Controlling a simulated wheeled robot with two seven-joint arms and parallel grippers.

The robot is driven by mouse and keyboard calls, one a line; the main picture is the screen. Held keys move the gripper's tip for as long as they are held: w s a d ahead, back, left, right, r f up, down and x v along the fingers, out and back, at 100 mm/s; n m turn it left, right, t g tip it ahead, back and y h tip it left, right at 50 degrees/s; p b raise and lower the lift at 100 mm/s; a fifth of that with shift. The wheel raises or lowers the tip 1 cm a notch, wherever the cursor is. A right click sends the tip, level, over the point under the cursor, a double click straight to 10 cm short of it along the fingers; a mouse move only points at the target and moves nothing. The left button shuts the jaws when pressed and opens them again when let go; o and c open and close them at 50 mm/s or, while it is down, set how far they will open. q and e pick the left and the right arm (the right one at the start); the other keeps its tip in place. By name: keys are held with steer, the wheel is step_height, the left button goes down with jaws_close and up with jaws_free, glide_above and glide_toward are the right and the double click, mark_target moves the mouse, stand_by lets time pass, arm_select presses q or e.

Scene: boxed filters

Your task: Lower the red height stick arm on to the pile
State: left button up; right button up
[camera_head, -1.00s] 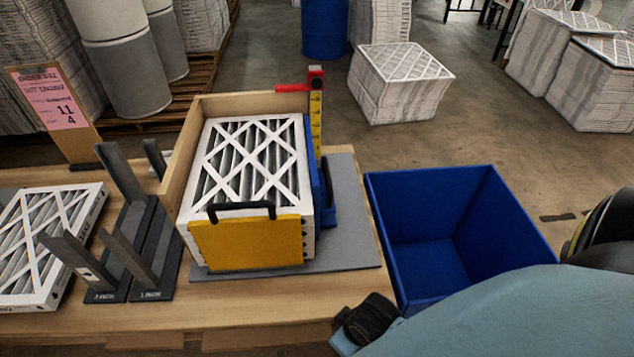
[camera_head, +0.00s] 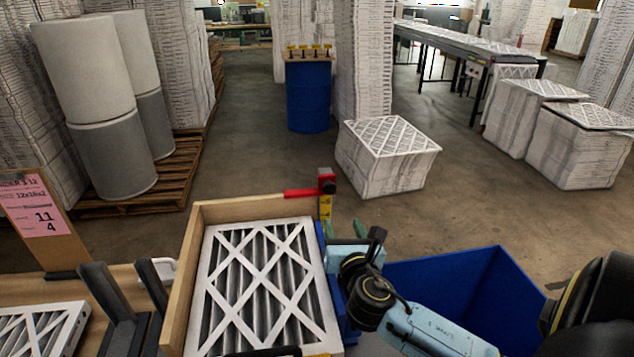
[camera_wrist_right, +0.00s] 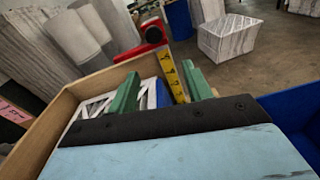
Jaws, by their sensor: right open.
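The height stick is a yellow ruler (camera_head: 325,207) at the far right corner of the wooden box. Its red arm (camera_head: 301,194) points left from a red block with a dark knob (camera_head: 327,182), above the box's far edge. The pile of white-framed filters (camera_head: 265,275) stands in the box, below the arm. My right gripper (camera_head: 344,230) is at the stick, with green fingers. In the right wrist view the open fingers (camera_wrist_right: 162,86) lie either side of the yellow ruler (camera_wrist_right: 173,76), below the red arm (camera_wrist_right: 137,51); contact cannot be told.
The wooden box wall (camera_head: 186,262) bounds the pile on the left. A blue bin (camera_head: 500,275) is right of my right arm. Dark upright holders (camera_head: 112,295) and another filter (camera_head: 38,330) are at left, near an order card (camera_head: 38,215).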

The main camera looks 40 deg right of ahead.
mark_target(330, 189)
steer(key=shift+n+t, duration=0.4)
steer(key=shift+n, duration=0.5)
steer(key=x, duration=0.4)
steer(key=r+x, duration=0.1)
steer(key=x, duration=0.7)
steer(key=shift+w+d+r, duration=0.15)
steer(key=shift+w+r, duration=0.1)
steer(key=shift+w, duration=0.15)
arm_select(q)
steer(key=shift+s+r, duration=0.3)
arm_select(e)
steer(key=shift+w+d, duration=0.35)
steer(key=shift+w, duration=0.3)
jaws_close()
step_height(330, 189, down, 4)
steer(key=b, duration=0.3)
steer(key=shift+f, duration=0.25)
arm_select(q)
step_height(330, 189, down, 3)
steer(key=shift+f, duration=0.1)
arm_select(e)
steer(key=shift+r, duration=0.1)
